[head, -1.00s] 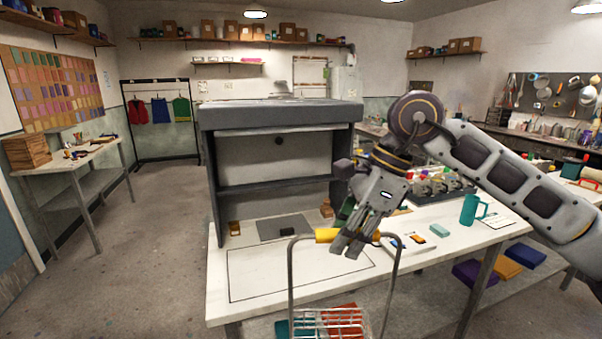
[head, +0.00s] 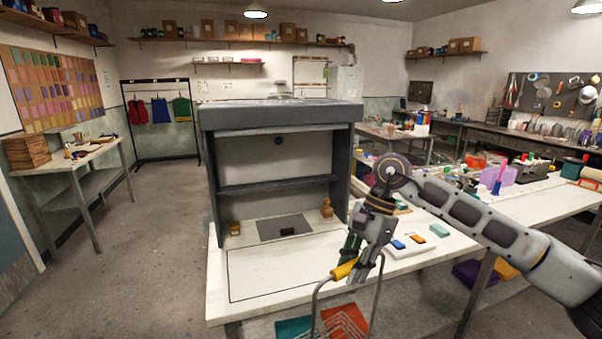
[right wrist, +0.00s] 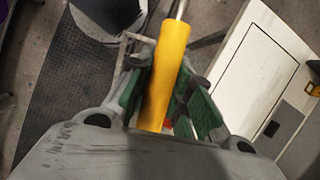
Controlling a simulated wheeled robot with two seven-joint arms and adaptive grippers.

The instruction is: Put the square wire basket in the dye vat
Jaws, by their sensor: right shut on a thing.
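My right gripper (head: 362,262) is shut on the yellow grip of the wire basket's handle (head: 345,269). The basket hangs below it in front of the table edge, and the handle looks tilted. Only the upper wires of the basket (head: 348,325) show at the bottom of the head view; the rest is cut off. In the right wrist view the yellow grip (right wrist: 168,75) lies between the green-padded fingers (right wrist: 165,100). My left gripper is not in view. I cannot make out the dye vat for certain.
A white table (head: 240,296) carries a dark open-fronted hood (head: 280,117) and a black-outlined empty area. Coloured blocks lie on a white tray (head: 412,246) to the right. Teal (head: 290,327) and orange pieces show low down near the basket. Open floor lies left.

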